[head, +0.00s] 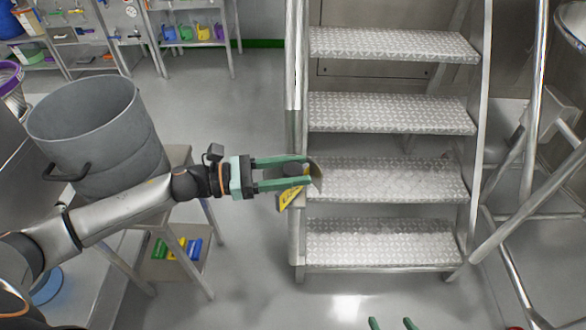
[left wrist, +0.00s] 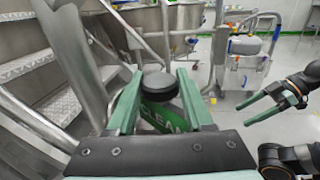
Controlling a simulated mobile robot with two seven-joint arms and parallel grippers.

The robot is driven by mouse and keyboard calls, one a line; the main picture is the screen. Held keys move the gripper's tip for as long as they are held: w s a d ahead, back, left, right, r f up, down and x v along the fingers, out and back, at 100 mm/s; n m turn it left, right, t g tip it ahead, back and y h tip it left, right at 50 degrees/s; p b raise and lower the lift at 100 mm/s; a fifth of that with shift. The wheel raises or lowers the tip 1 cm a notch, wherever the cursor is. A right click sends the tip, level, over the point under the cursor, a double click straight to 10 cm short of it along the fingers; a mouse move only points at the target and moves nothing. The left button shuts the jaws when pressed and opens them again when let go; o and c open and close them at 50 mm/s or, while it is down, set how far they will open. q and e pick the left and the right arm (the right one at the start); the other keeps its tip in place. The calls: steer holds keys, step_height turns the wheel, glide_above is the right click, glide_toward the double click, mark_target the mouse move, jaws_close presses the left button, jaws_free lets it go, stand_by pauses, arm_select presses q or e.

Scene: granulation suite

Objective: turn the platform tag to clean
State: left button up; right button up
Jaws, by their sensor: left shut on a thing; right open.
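The platform tag hangs at the left rail of the steps. In the head view a yellow face (head: 291,196) of it shows below my left gripper, partly covered by the fingers. In the left wrist view a green face (left wrist: 163,117) with white lettering that reads "CLEAN" shows between the fingers, partly cut off by the gripper body. A round black knob (left wrist: 159,84) sits above the green face. My left gripper (head: 308,171) is shut on this knob, one finger on each side. My right gripper (head: 392,323) is open and empty at the bottom edge; it also shows in the left wrist view (left wrist: 270,100).
The metal steps (head: 390,180) with side rails stand right of my left gripper. A large grey drum (head: 95,125) stands on a steel table at left, close to my left arm. Coloured items (head: 178,248) lie on its lower shelf. The floor in front of the steps is clear.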

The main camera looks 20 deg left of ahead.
arm_select(q)
jaws_close()
steer(key=shift+n+t, duration=0.4)
steer(key=shift+t, duration=0.1)
steer(key=n+t+y+p, duration=0.1)
steer(key=n+t+y, duration=0.1)
steer(key=t+y, duration=0.1)
steer(key=shift+s+n, duration=0.1)
steer(key=shift+n, duration=0.3)
steer(key=n+t+y+p, duration=0.1)
steer(key=n+t+y, duration=0.2)
steer(key=t+y, duration=0.1)
steer(key=shift+r+n, duration=0.1)
steer(key=shift+n, duration=0.2)
steer(key=n+y, duration=0.1)
steer(key=y, duration=0.1)
steer(key=n+t+y+p, duration=0.1)
steer(key=y, duration=0.1)
steer(key=shift+n+t+y, duration=0.3)
steer(key=n+y, duration=0.2)
steer(key=y, duration=0.1)
steer(key=shift+t, duration=0.3)
steer(key=shift+n+y, duration=1)
steer(key=shift+y, duration=0.9)
